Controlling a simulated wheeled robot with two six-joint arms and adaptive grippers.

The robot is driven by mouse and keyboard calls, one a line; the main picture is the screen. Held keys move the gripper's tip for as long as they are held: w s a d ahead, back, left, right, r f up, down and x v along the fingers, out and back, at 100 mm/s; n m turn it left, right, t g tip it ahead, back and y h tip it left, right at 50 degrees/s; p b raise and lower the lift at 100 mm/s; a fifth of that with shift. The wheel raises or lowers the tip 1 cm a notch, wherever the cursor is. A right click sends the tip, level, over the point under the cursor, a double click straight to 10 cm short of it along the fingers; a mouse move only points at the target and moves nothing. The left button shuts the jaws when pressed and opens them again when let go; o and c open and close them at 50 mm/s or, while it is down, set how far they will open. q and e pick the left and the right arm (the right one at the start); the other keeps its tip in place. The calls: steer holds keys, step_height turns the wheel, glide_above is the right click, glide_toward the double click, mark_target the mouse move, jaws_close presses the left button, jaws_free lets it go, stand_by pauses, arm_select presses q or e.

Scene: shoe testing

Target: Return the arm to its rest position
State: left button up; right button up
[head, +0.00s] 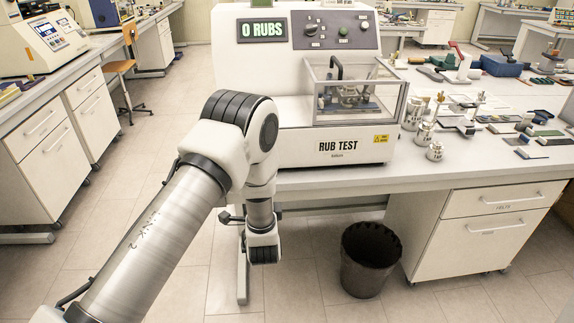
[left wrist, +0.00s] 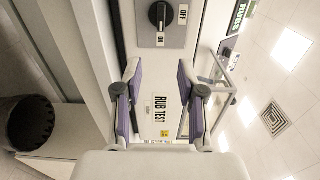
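My left arm (head: 160,235) comes in from the lower left of the head view, bends at a raised elbow, and its wrist (head: 262,245) hangs down in front of the bench edge. My left gripper (left wrist: 158,72) shows in the left wrist view with its two purple-padded fingers spread apart and nothing between them. It faces the white rub tester (head: 330,150), whose RUB TEST label (left wrist: 160,108) shows beyond the fingers. In the head view the left fingers cannot be made out. My right arm and gripper are not in view.
The tester's screen (head: 263,29) reads 0 RUBS. A black ON/OFF knob (left wrist: 160,14) shows in the wrist view. Metal weights (head: 435,150) and tools lie on the bench at right. A black bin (head: 370,260) stands below. Open floor lies at left.

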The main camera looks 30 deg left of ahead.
arm_select(q)
steer(key=s+d+f+n+g+h, duration=0.1)
steer(key=s+d+f+g+h, duration=0.25)
steer(key=s+f, duration=0.6)
steer(key=s+d+f+n+g+h, duration=0.1)
steer(key=s+d+f+g+h, duration=0.2)
steer(key=s+f, duration=0.7)
steer(key=s+d+f+n+g+h, duration=0.1)
steer(key=s+n+g, duration=0.3)
steer(key=s, duration=0.4)
steer(key=s+d+f+n+g+h, duration=0.2)
steer(key=s+n+g, duration=0.3)
steer(key=s, duration=0.4)
steer(key=shift+s+d+f+n, duration=0.25)
steer(key=shift+d+n, duration=0.45)
steer(key=shift+d, duration=0.15)
